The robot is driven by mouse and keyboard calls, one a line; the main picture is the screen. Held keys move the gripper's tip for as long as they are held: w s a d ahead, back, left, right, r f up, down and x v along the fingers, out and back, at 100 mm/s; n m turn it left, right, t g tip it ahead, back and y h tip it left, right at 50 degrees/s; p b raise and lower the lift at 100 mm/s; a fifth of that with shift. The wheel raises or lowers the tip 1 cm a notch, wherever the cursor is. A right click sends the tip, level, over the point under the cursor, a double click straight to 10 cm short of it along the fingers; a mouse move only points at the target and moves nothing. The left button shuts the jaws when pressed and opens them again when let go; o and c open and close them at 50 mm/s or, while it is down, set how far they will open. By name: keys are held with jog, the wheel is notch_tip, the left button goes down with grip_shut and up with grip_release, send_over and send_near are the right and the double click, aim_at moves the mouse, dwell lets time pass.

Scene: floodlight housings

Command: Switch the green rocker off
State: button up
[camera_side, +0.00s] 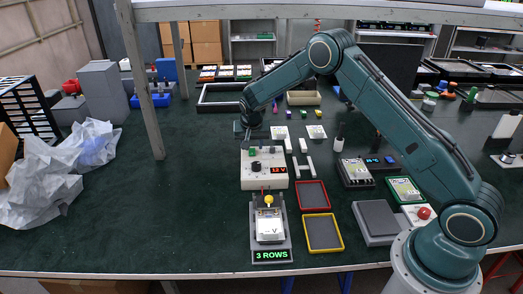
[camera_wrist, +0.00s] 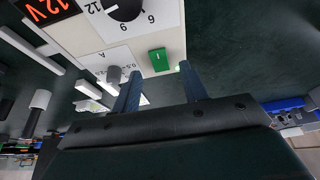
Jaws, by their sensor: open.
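The green rocker (camera_wrist: 159,59) is on the pale top face of a power supply box (camera_wrist: 165,20). It has a small white mark; which way it is tipped I cannot tell. In the side view the box (camera_side: 248,180) stands mid-table with a red 12 V display (camera_side: 279,170) and a black knob (camera_side: 256,166). My gripper (camera_wrist: 159,68) is open and empty, its two blue fingers apart, with the rocker showing just beyond and between the fingertips. In the side view my gripper (camera_side: 247,138) is over the back of the box; whether it touches is unclear.
A grey fixture (camera_side: 286,243) with a white meter and a "3 ROWS" sign stands in front of the box. Red (camera_side: 325,194) and yellow (camera_side: 341,233) trays lie to the right. The table left of the box is clear.

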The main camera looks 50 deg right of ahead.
aim_at(252, 152)
jog(key=shift+x, duration=1.3)
jog(key=shift+c, duration=0.4)
